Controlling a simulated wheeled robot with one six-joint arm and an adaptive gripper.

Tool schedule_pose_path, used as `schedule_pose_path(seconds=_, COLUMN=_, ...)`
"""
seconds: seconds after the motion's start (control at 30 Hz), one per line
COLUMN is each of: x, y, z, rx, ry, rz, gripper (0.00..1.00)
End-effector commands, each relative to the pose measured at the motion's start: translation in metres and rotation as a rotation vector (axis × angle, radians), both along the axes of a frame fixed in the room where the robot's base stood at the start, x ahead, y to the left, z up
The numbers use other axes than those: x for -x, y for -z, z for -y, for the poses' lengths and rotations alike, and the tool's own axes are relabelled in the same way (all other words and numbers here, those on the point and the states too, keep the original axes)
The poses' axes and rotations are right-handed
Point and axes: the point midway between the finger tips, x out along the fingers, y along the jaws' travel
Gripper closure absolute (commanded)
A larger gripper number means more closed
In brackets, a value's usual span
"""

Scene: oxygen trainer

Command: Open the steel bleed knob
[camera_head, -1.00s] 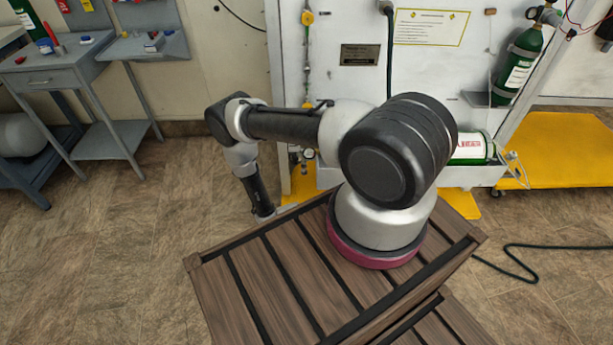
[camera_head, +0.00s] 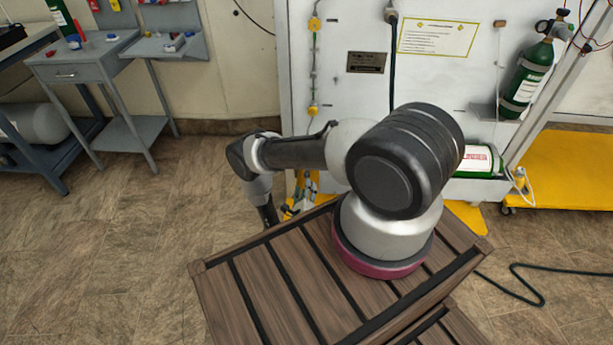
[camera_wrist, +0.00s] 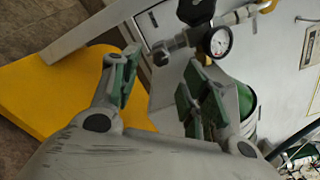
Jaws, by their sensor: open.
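A steel fitting that looks like the bleed knob (camera_wrist: 162,52) sticks out to the left of a round white gauge (camera_wrist: 220,41) in the wrist view. My gripper (camera_wrist: 160,86) is open and empty, with green-padded fingers to the left and right. The knob shows beyond the gap between the fingertips, apart from them as far as I can tell. The knob cannot be made out in that view.
A white panel (camera_head: 440,90) stands behind my arm, with a yellow base (camera_wrist: 45,92) at its foot. A green cylinder (camera_wrist: 246,102) lies behind the right finger. Grey benches (camera_head: 85,72) stand at the left. The floor (camera_head: 130,230) at left is clear.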

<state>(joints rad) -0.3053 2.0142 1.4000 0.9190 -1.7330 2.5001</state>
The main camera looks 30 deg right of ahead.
Motion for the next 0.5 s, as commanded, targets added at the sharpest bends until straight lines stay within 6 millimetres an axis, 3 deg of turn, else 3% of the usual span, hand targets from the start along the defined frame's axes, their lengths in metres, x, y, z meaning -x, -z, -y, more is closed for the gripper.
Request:
schedule_pose_path(seconds=0.23, x=-0.01, y=-0.002, z=0.006, rx=-0.059, ry=0.001, rz=0.05, gripper=0.54)
schedule_pose_path(seconds=0.5, x=-0.047, y=-0.002, z=0.032, rx=-0.057, ry=0.001, rz=0.049, gripper=0.54)
